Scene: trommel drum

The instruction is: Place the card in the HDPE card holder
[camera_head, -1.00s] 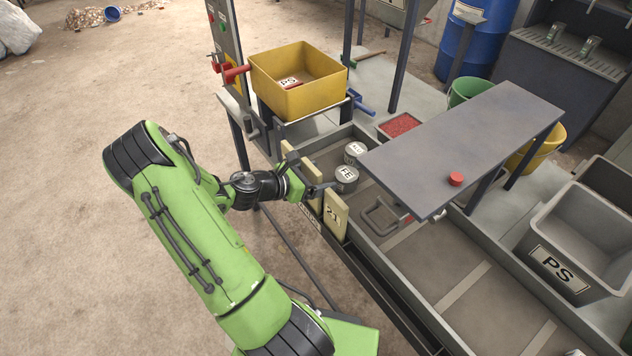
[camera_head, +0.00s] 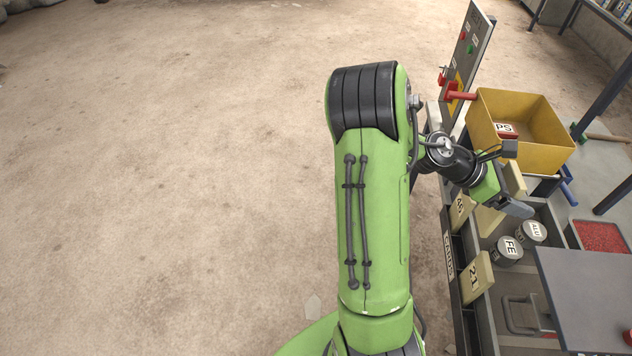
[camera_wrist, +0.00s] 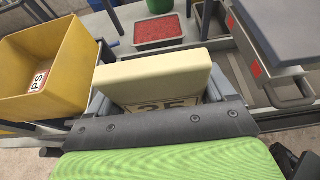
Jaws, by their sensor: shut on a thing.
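My gripper (camera_head: 503,203) is shut on a cream card (camera_wrist: 155,78), whose printed number, partly hidden by the gripper, looks like 35. In the head view the card (camera_head: 488,220) shows beside the fingers, above the rack marked CARDS. I cannot tell whether its lower edge is clear of the rack. Card 46 (camera_head: 460,209) stands on the near left side of my gripper, and card 21 (camera_head: 475,279) stands in the rack below it in the picture. No holder labelled HDPE can be made out in either view.
A yellow bin (camera_head: 541,147) with a PS label inside stands beyond my gripper. Grey canisters FE (camera_head: 508,250) and ALU (camera_head: 531,232) stand in the trough. A red-filled tray (camera_head: 600,238) and grey tabletop (camera_head: 590,300) lie right. The floor at left is clear.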

